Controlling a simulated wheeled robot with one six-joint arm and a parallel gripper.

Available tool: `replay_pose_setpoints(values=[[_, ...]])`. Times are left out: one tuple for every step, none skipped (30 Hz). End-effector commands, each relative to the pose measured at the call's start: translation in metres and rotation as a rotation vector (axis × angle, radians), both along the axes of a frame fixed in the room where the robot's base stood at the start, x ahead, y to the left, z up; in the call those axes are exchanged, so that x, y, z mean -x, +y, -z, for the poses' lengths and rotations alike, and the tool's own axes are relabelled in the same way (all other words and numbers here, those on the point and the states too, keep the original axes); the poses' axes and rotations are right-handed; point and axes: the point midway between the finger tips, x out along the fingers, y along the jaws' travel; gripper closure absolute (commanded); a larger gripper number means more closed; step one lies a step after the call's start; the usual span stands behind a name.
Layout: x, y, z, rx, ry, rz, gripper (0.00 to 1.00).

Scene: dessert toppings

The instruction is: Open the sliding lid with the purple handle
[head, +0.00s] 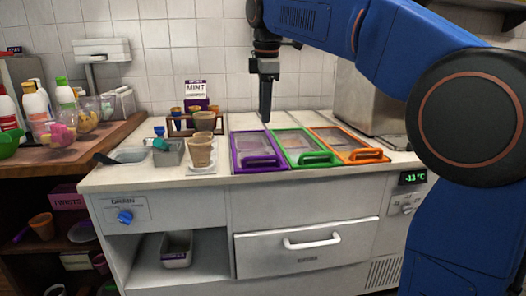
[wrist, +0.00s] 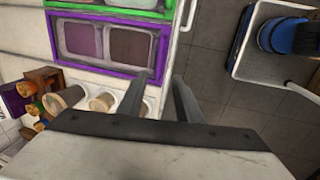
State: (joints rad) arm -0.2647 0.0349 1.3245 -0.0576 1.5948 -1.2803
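The purple-framed lid (head: 238,150) lies at the left end of a row of three lids set in the white counter top. Its purple handle (head: 261,161) is at the front edge. The lid looks closed over its opening. In the wrist view the purple frame (wrist: 100,72) is at the upper left, with two panes inside it; its handle is hard to make out there. My gripper (head: 265,118) points down above the back of the purple lid, apart from the handle. In the wrist view its two fingers (wrist: 162,76) stand apart with nothing between them.
A green lid (head: 277,143) and an orange lid (head: 325,132) sit right of the purple one. Paper cups (head: 200,155) and a grey container (head: 169,153) stand left of it. A drawer handle (head: 312,241) juts out below the counter.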

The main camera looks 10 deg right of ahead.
Motion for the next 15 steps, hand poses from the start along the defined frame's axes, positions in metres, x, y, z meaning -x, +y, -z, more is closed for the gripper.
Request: replay_pose_setpoints(values=[[-0.001, 0.000, 0.010, 0.001, 0.003, 0.000, 0.68], [-0.002, 0.000, 0.015, 0.001, 0.003, 0.001, 0.68], [-0.004, -0.001, 0.022, 0.001, 0.003, 0.001, 0.68], [-0.004, -0.001, 0.027, 0.001, 0.003, 0.001, 0.68], [-0.006, -0.001, 0.032, 0.000, 0.002, 0.001, 0.68], [-0.007, -0.001, 0.039, 0.001, 0.003, 0.001, 0.68], [-0.008, -0.001, 0.044, 0.001, 0.002, 0.001, 0.68], [-0.009, -0.001, 0.050, 0.001, 0.002, 0.001, 0.68], [-0.010, -0.001, 0.057, 0.001, 0.003, 0.001, 0.68], [-0.011, -0.001, 0.062, 0.000, 0.002, 0.001, 0.68], [-0.012, -0.001, 0.067, 0.001, 0.003, 0.001, 0.68], [-0.014, -0.001, 0.074, 0.001, 0.002, 0.002, 0.68], [-0.015, -0.001, 0.079, 0.000, 0.002, 0.002, 0.68], [-0.016, -0.001, 0.085, 0.000, 0.003, 0.002, 0.68], [-0.017, -0.001, 0.091, 0.000, 0.002, 0.002, 0.68]])
